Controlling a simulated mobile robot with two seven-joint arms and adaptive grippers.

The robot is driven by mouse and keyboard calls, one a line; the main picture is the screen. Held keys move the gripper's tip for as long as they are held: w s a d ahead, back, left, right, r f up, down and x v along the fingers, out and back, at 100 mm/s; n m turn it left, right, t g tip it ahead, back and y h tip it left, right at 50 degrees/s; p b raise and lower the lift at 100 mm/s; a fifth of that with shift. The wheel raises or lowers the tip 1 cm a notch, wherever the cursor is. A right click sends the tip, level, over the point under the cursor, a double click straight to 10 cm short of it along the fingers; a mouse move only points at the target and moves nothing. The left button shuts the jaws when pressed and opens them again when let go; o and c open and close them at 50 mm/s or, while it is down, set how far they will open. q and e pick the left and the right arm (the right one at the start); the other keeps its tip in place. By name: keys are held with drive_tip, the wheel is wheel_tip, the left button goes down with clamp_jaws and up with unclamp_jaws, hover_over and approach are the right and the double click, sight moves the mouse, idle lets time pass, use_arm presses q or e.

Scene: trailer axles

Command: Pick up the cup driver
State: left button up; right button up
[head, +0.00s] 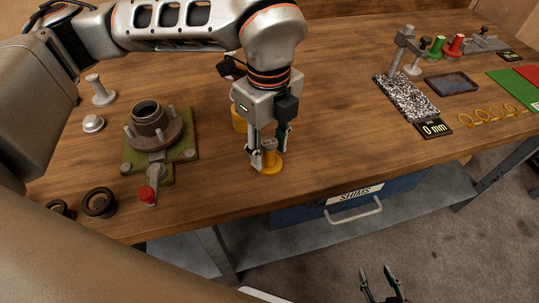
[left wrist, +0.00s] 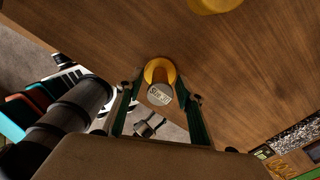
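The likely cup driver (head: 269,163), with a yellow rounded base and a grey end, stands on the wooden bench near its front edge. In the left wrist view the grey end of the driver (left wrist: 160,95) lies between my fingertips, with the yellow part around it. My left gripper (head: 269,147) points down over it, its fingers open on either side. Gaps show between fingers and driver in the left wrist view (left wrist: 160,100). My right gripper (head: 380,282) is open and empty, low in front of the bench.
A second yellow object (head: 238,121) stands just behind my left gripper. A hub on a green plate (head: 187,148) is to the left, with black rings (head: 99,203) in front. A blue SHIMS drawer (head: 345,203) hangs below. Bench between gripper and granite block (head: 405,98) is clear.

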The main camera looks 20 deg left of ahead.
use_arm(q)
drive_tip(key=shift+f, duration=0.25)
clamp_jaws()
drive_tip(key=shift+r, duration=0.2)
